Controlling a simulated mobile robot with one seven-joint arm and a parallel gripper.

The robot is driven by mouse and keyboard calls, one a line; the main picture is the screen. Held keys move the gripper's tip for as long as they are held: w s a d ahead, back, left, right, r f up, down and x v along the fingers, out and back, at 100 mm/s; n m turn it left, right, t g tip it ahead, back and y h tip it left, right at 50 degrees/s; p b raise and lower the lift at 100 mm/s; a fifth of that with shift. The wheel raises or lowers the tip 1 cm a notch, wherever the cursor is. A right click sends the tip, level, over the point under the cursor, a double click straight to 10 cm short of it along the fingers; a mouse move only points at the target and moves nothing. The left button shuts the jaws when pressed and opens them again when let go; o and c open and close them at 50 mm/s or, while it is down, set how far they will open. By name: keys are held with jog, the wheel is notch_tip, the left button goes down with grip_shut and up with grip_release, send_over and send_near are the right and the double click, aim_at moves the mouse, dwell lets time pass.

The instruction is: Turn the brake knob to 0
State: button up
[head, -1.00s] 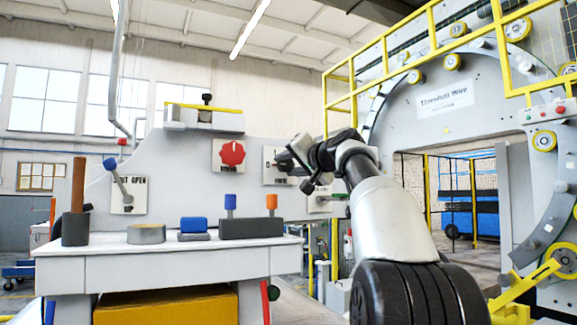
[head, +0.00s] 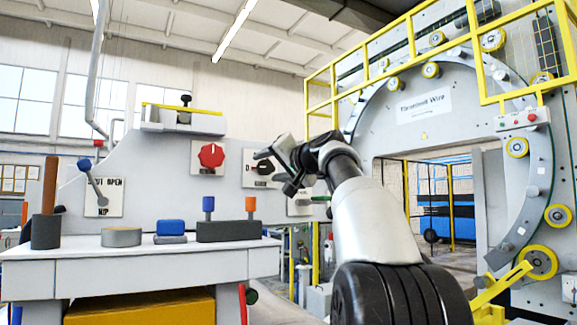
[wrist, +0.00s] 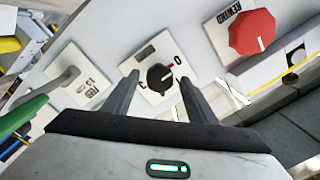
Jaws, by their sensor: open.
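The brake knob (wrist: 160,78) is a round black knob on a white plate, with a 0 beside it at the upper right in the wrist view. A pale mark shows on its face, but its exact setting is too small to read. In the head view the black knob (head: 264,169) is on the grey panel, partly behind my gripper (head: 262,156). In the wrist view my gripper (wrist: 155,88) is open and empty. Its fingers point at the plate, with the knob between and beyond their tips; I see no clear contact.
A red rewind knob (wrist: 252,32) is close by on the right in the wrist view. A lever (wrist: 64,78) on another plate is at the left. In the head view a table (head: 150,270) with blocks stands in front of the panel. Yellow railing (head: 400,60) is at the right.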

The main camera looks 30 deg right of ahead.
jog(key=s+d+b, duration=0.1)
jog(key=s+b, duration=0.3)
jog(key=s, duration=1.2)
jog(key=shift+d, duration=0.15)
